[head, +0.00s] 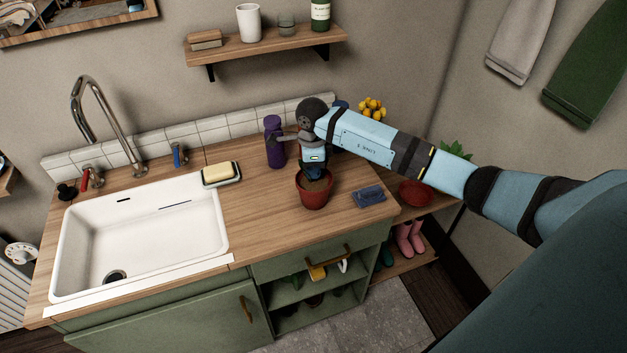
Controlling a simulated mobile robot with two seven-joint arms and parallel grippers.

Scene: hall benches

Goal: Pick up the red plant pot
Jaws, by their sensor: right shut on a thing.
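The red plant pot (314,200), with dark soil inside, is upright over the wooden counter near its front edge, right of the sink. My right arm comes in from the right, and its gripper (314,177) points down at the pot's top. The gripper is shut on the pot, but its fingertips are partly hidden by the gripper body and the rim. I cannot tell whether the pot's base touches the counter. My left gripper is not in view.
A purple bottle (274,145) stands behind the pot to the left. A blue sponge or cloth (369,196) lies just right of it. Yellow soap on a dish (221,174) sits by the white sink (140,240). Counter (260,215) left of the pot is clear.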

